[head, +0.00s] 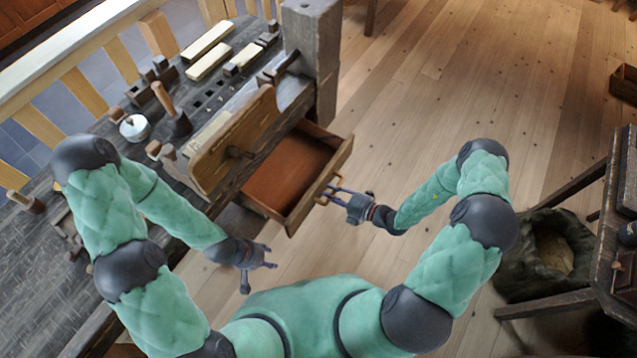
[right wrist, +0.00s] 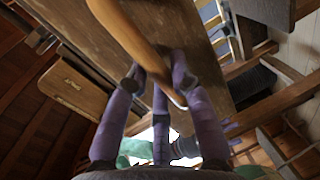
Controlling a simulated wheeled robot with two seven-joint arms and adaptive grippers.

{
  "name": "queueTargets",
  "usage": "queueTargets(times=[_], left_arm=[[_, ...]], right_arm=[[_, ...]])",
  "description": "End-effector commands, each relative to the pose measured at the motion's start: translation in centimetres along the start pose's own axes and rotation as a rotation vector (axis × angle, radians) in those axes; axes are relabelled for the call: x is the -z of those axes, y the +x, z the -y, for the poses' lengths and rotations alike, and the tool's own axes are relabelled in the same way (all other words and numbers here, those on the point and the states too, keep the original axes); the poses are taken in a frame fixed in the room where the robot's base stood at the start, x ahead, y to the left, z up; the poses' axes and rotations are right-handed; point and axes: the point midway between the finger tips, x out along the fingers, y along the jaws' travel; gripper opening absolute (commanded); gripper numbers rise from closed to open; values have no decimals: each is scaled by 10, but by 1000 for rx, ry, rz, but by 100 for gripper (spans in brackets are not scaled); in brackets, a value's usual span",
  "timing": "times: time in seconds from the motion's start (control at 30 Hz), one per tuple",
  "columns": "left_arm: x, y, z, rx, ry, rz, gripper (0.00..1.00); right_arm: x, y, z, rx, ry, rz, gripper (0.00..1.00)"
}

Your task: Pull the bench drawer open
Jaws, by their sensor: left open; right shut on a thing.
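The bench drawer (head: 292,171) stands pulled out from the workbench (head: 40,262), and its reddish-brown inside shows empty in the head view. My right gripper (head: 329,194) is at the front of the drawer, shut on the drawer handle (head: 322,188). In the right wrist view the wooden handle (right wrist: 128,38) runs between the fingers of my right gripper (right wrist: 158,78). My left gripper (head: 270,256) is open and empty, low beside the bench and to the left of the drawer, apart from it.
A wooden board (head: 236,143) stands upright at the bench edge beside the drawer. A mallet (head: 172,110), a white pot (head: 134,127) and several wood blocks lie on the bench top. A dark sack (head: 545,254) stands at right by another table (head: 612,245). The floor (head: 430,90) beyond the drawer is clear.

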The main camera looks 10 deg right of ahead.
Motion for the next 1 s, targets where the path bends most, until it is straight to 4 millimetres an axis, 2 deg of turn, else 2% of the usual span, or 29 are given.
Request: queueTargets(times=[0.2, 0.57, 0.6, 0.67, 1.0], left_arm=[[0, -2, -1, 0, 0, 0, 48], [0, -2, -1, 0, 0, 0, 48], [0, -2, -1, 0, 0, 0, 48], [0, -2, -1, 0, 0, 0, 48], [0, -2, -1, 0, 0, 0, 48]], right_arm=[[-1, -14, 3, 1, -1, 1, 0], [-1, -15, 4, 1, -1, 0, 0], [-1, -15, 4, 1, -1, 0, 35], [-1, -15, 4, 1, -1, 0, 49], [0, -16, 3, 0, -1, 0, 49]])
